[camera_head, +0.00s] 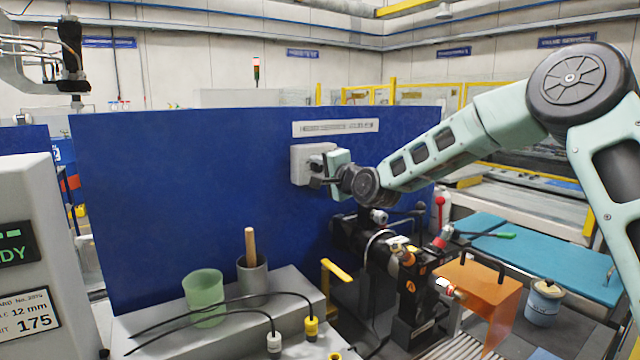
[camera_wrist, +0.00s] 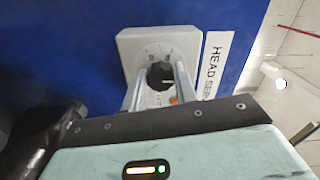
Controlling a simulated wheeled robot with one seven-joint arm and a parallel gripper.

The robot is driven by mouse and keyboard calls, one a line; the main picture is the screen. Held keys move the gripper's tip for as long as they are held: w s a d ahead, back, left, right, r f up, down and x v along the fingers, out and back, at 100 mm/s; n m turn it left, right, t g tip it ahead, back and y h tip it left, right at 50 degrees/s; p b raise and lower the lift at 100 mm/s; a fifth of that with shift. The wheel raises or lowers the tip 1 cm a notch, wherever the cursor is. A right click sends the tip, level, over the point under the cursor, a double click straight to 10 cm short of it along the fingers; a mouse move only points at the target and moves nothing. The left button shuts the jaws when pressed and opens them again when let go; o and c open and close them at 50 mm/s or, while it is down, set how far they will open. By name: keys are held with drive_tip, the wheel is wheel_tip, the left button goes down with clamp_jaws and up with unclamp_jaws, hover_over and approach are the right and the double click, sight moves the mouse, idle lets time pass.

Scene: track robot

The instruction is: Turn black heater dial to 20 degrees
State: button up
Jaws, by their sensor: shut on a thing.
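The black heater dial (camera_wrist: 160,77) sits on a pale box (camera_wrist: 152,46) with scale marks around it, fixed to the blue panel. The box also shows in the head view (camera_head: 298,167). My gripper (camera_wrist: 161,86) is at the dial, with one finger on each side of it, shut on it. In the head view my gripper (camera_head: 318,172) reaches the box from the right and hides the dial. The scale's figures are too small to read, so I cannot tell the dial's setting.
The blue panel (camera_head: 180,200) stands upright behind the box, with a white label strip (camera_head: 336,127) above. Below are a green cup (camera_head: 204,298), a grey cup (camera_head: 252,278) with a wooden handle, and cables. Black machinery (camera_head: 400,270) and an orange box (camera_head: 478,290) stand below my arm.

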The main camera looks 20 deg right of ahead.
drive_tip(key=n+b, duration=0.6)
drive_tip(key=shift+f+b, duration=0.35)
drive_tip(key=n+b, duration=0.5)
drive_tip(key=n, duration=0.1)
drive_tip(key=shift+n, duration=0.4)
drive_tip(key=n+b, duration=0.4)
drive_tip(key=n, duration=0.2)
drive_tip(key=shift+d, duration=0.1)
drive_tip(key=n+b, duration=0.2)
drive_tip(key=n, duration=0.3)
drive_tip(key=shift+r+n, duration=0.15)
drive_tip(key=shift+n, duration=0.25)
drive_tip(key=o, duration=1)
drive_tip(key=shift+r, duration=0.1)
drive_tip(key=shift+s+d, duration=0.1)
